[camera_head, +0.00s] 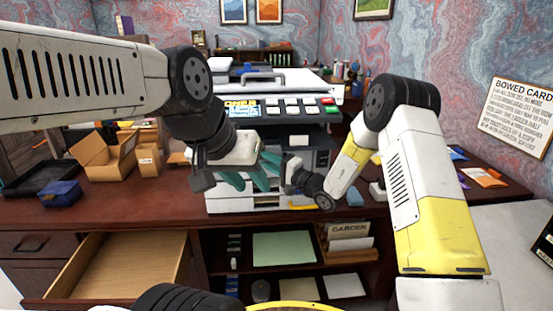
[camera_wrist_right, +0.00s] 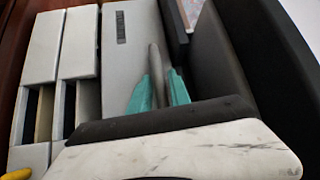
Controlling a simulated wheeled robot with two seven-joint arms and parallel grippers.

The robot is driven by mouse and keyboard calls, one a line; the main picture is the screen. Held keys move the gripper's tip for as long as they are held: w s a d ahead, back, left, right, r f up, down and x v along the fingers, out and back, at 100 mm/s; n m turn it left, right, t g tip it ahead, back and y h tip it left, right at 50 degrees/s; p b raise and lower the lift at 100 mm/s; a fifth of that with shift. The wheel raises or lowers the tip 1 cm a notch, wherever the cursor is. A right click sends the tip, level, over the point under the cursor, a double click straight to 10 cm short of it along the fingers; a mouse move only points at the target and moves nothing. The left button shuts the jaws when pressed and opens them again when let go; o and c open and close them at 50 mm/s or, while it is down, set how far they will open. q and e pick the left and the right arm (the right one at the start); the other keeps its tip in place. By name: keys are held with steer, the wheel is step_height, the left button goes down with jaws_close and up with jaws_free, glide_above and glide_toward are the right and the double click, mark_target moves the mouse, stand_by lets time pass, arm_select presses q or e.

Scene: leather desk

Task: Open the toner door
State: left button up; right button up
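The printer (camera_head: 285,125) stands on the desk, a light and dark grey machine with a button panel on top. Its front is partly hidden by my grippers. My left gripper (camera_head: 249,178) has teal fingers spread apart, in front of the printer's left front, with nothing seen between them. My right gripper (camera_head: 279,166) is at the printer's front, its fingers partly hidden in the head view. In the right wrist view its teal fingers (camera_wrist_right: 160,90) stand on either side of a narrow grey bar (camera_wrist_right: 155,65). I cannot tell whether they touch it. A toner door cannot be made out clearly.
Open cardboard boxes (camera_head: 107,156) and a black tray (camera_head: 45,178) lie left of the printer. An open drawer (camera_head: 120,265) juts out at lower left. Shelves with papers (camera_head: 284,247) are below the desk. White blocks (camera_wrist_right: 60,60) show beside the right gripper.

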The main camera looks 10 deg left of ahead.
steer(key=shift+c, duration=0.4)
jaws_close()
stand_by(0.9)
